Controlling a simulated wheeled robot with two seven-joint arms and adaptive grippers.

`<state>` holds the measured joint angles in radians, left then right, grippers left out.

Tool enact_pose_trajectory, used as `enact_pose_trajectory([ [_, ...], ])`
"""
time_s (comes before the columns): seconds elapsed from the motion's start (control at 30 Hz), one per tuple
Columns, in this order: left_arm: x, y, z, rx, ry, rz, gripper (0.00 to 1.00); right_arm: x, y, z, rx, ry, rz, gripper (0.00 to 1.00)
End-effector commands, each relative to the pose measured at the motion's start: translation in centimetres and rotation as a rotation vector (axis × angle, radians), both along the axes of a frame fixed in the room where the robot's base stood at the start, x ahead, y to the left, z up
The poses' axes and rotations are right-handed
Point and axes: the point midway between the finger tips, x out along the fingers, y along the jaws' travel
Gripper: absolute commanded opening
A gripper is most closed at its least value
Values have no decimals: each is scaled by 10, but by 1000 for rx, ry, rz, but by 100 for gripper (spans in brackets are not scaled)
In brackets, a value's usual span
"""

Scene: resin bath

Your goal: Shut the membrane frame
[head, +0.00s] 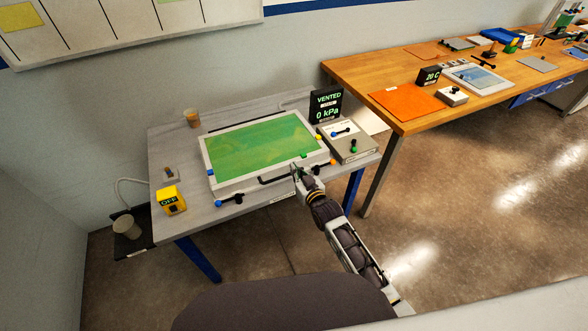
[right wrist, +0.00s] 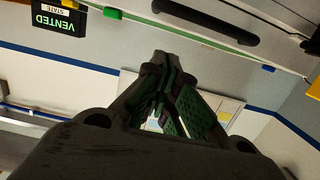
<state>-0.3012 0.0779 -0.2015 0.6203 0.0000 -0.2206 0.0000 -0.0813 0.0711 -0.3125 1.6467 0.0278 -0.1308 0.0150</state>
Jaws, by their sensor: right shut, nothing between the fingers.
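The membrane frame (head: 222,186) has a white rim around a green sheet (head: 262,145) and looks to lie flat, or nearly so, over the bath on the grey table. I cannot tell whether it is fully seated. Its black bar handle (head: 274,180) runs along the front edge and also shows at the top of the right wrist view (right wrist: 205,20). My right gripper (head: 296,170) is at the right end of this handle, with its fingers together and empty. In the right wrist view its fingertips (right wrist: 162,60) are apart from the bar. My left gripper is out of view.
A dark display (head: 326,105) reads VENTED, 0 kPa, beside a control box (head: 347,142). A yellow OFF box (head: 171,200) stands at the left. A blue-knobbed lever (head: 229,200) is at the front edge. A wooden bench (head: 390,75) stands at the right.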

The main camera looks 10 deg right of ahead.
Motion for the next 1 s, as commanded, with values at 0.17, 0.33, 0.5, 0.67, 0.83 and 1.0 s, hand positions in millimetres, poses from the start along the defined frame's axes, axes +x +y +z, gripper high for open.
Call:
enact_pose_trajectory([
  [0.17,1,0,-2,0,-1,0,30,-16,-5,1,0,-1,0,0],
  [0.33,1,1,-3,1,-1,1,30,-31,-10,2,0,0,0,0],
  [0.5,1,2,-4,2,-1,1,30,-45,-15,3,0,-1,0,0],
  [0.67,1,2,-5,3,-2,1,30,-59,-19,3,0,-1,0,0],
  [0.83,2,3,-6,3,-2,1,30,-70,-23,4,0,-1,-1,0],
  [1.0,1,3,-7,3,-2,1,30,-76,-25,5,1,-2,0,0],
])
